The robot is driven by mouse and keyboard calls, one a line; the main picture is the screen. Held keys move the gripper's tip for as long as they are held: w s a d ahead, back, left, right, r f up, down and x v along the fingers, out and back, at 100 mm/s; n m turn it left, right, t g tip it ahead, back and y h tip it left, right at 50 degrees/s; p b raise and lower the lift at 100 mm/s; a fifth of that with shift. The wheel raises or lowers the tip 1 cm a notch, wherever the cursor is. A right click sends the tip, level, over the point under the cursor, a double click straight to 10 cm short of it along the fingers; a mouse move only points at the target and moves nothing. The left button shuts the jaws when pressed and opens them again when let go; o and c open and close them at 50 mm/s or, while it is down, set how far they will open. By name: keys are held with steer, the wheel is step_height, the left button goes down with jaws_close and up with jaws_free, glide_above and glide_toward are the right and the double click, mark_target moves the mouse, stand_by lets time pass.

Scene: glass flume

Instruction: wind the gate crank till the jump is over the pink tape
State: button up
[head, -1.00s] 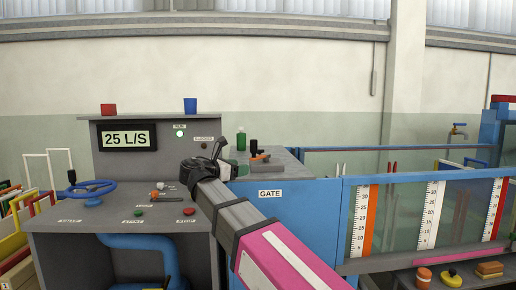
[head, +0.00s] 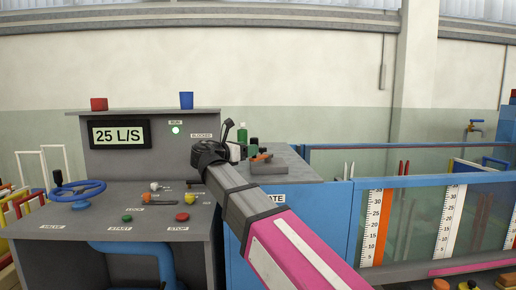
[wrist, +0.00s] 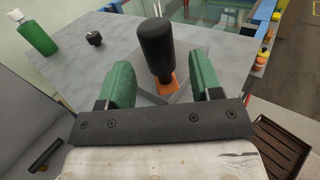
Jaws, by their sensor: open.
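The gate crank has a black upright handle (wrist: 156,50) on an orange arm (wrist: 168,84), over the grey top of the blue gate housing. In the wrist view my gripper (wrist: 160,72) is open, with a green finger on either side of the handle and gaps showing. In the head view my gripper (head: 248,149) is at the crank, whose orange arm (head: 262,157) shows just beyond it. The pink tape (head: 475,265) runs along the lower edge of the glass flume at right. I cannot make out the jump in the water.
The grey console (head: 118,200) at left carries a blue valve wheel (head: 80,191), buttons and a display (head: 119,134) reading 25 L/S. A green bottle (wrist: 38,33) and a black knob (wrist: 95,39) stand on the housing top. Ruled scales (head: 375,225) line the glass.

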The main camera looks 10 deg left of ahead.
mark_target(258, 157)
steer(key=shift+x, duration=2.65)
